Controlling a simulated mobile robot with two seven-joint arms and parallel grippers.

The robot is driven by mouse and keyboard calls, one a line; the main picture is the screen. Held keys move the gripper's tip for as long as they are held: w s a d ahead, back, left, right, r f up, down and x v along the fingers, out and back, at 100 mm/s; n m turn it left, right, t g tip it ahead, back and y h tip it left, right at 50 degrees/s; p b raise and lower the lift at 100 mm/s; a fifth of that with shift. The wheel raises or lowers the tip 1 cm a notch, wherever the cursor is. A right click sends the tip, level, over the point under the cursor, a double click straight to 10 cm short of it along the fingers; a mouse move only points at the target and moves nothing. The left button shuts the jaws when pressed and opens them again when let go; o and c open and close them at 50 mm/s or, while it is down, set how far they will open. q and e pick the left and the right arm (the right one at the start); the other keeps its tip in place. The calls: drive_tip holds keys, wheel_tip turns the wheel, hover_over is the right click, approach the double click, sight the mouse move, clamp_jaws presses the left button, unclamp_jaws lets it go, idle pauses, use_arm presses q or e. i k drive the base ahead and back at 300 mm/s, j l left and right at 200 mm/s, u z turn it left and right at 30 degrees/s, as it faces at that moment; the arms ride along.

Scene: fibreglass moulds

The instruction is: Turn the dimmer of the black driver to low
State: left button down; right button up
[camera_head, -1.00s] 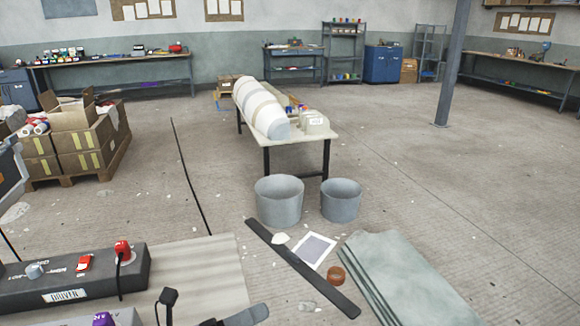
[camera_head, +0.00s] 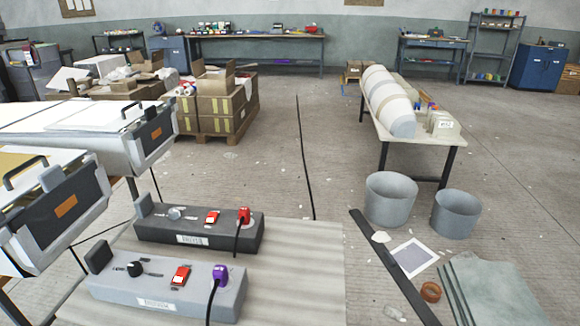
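The black driver (camera_head: 198,236) is a long dark box with a white label on its front, lying on the pale mat. On its top are a grey dimmer knob (camera_head: 174,213) toward the left, a red switch (camera_head: 212,217) and a red plug (camera_head: 244,215) with a black cable at the right. The markings by the knob are too small to read, and I cannot tell its setting. A grey driver (camera_head: 205,304) lies in front of it, with a black knob (camera_head: 135,268), a red switch (camera_head: 180,276) and a purple plug (camera_head: 221,272). Neither gripper shows.
Two pale cases with black handles (camera_head: 150,138) (camera_head: 62,208) stand at the left, close to the drivers. The striped mat (camera_head: 300,270) is bare at right. Grey buckets (camera_head: 389,200) (camera_head: 456,214), a dark strip (camera_head: 392,268) and green sheets (camera_head: 495,290) lie further right.

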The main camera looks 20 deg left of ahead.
sight(173, 213)
drive_tip(key=u, duration=1.35)
